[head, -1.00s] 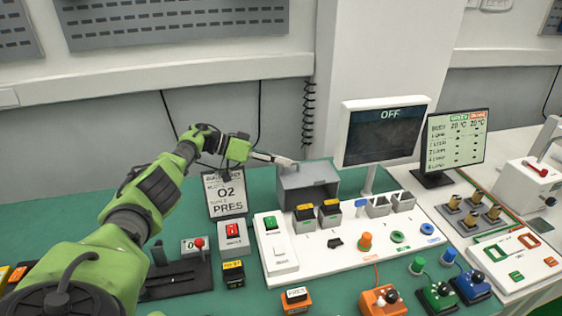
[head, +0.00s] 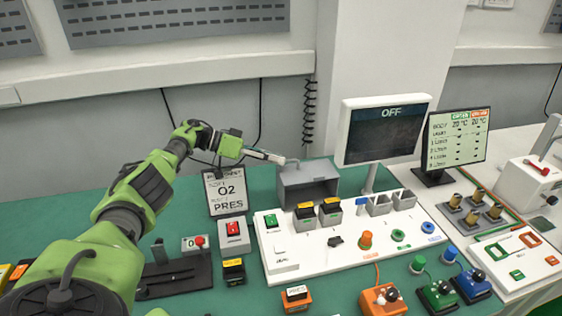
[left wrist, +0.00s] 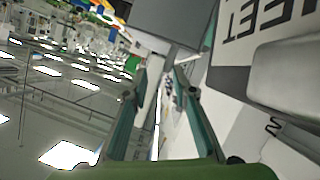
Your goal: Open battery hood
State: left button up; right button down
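The battery hood (head: 308,190) is a grey box on the green table, behind the white control panel. It also shows in the left wrist view (left wrist: 172,18), beyond the fingertips. My left gripper (head: 278,158) reaches in from the left, with its tips at the hood's upper left back edge. In the left wrist view its two fingers (left wrist: 168,72) stand apart with a gap between them. A pale grey part lies close to the left fingertip; I cannot tell whether they touch. My right gripper is not in view.
An O2 PRES sign (head: 227,192) stands left, below my gripper. Bare green table lies far left.

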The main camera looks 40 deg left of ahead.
pick_arm(q)
jog(key=v, duration=0.9)
jog(key=shift+s+a, duration=0.15)
jog(key=shift+a, duration=0.1)
